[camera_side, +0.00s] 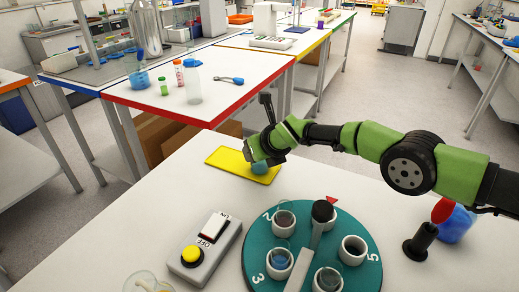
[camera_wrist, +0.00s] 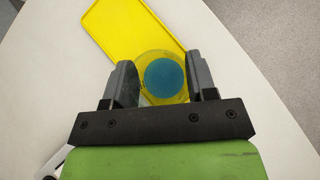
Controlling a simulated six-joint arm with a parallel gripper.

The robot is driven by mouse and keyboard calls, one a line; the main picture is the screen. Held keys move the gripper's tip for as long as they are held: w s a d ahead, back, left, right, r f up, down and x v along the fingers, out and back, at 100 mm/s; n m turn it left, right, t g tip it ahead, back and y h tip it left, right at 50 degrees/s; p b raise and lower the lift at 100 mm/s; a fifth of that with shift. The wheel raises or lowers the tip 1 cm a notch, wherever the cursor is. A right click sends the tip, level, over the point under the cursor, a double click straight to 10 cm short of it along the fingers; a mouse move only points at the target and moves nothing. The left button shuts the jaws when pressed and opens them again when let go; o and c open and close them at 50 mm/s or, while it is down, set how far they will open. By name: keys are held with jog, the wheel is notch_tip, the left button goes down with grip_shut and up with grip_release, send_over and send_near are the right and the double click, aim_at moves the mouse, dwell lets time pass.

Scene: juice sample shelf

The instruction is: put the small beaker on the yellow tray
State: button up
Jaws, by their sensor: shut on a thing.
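The small beaker (camera_wrist: 165,78) is clear glass with blue content, seen from above in the wrist view between my gripper's two fingers. My gripper (camera_wrist: 160,85) is shut on it. The yellow tray (camera_wrist: 120,25) lies beneath and beyond the beaker in the wrist view. In the side view the beaker (camera_side: 259,168) shows under my gripper (camera_side: 262,158), over the right part of the yellow tray (camera_side: 227,160). I cannot tell whether the beaker's base touches the tray. The fingers partly hide its sides.
A teal carousel (camera_side: 258,228) with several white-rimmed holders stands at the front. A switch box (camera_side: 205,250) with a yellow button is left of it. A black holder (camera_side: 420,242) and a blue bottle with a red top (camera_side: 455,222) stand at right. The table's far edge is near the tray.

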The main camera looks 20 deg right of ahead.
jog(key=o, duration=1)
jog(key=shift+r, duration=0.2)
jog(key=shift+s+d+r, duration=0.15)
jog(key=shift+s+r, duration=0.1)
jog(key=shift+r, duration=0.05)
jog(key=shift+v, duration=1.45)
jog(key=shift+s+f, duration=0.1)
